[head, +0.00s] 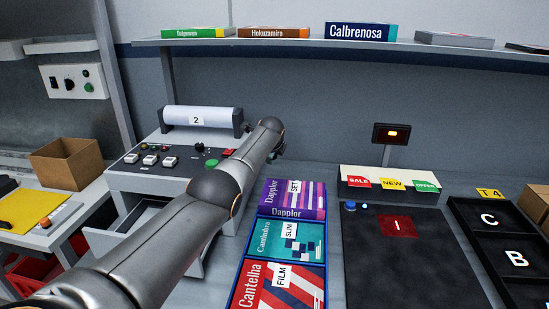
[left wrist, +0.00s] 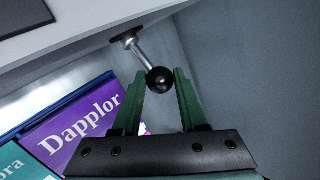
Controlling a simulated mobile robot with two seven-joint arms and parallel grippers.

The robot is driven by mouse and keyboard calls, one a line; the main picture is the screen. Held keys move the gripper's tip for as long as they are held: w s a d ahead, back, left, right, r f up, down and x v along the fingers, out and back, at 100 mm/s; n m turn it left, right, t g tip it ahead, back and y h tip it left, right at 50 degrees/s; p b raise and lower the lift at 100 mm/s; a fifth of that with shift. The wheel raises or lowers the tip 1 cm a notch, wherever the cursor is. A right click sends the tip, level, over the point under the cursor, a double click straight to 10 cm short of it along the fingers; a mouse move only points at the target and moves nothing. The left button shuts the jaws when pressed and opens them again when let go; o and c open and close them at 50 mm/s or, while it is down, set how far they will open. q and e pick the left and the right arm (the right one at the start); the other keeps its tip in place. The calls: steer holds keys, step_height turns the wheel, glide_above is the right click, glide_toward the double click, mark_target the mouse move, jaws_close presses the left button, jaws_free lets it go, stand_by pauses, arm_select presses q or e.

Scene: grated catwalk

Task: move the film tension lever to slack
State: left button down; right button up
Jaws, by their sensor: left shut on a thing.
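The lever (left wrist: 134,50) shows in the left wrist view as a short metal rod with a black ball knob (left wrist: 160,80), coming out of a dark round base on a grey housing. My left gripper (left wrist: 161,74) has its green fingers on both sides of the knob and is shut on it. In the head view my left arm reaches across the grey machine (head: 150,183) with the white film roll (head: 197,116) marked 2. There the arm hides the lever and the gripper. My right gripper is not in view.
Books marked SET (head: 292,196), SLIM (head: 290,240) and FILM (head: 279,287) lie in a blue-edged holder right of the arm. A dark pad (head: 410,260) and a black lettered tray (head: 480,250) are farther right. A shelf (head: 350,43) with books runs above.

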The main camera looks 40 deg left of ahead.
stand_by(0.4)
arm_select(q)
steer(key=shift+c, duration=2.3)
jaws_free()
steer(key=p+v, duration=0.6)
steer(key=v, duration=0.6)
steer(key=shift+s+r, duration=0.15)
steer(key=shift+r, duration=0.05)
steer(key=shift+d+f, duration=0.1)
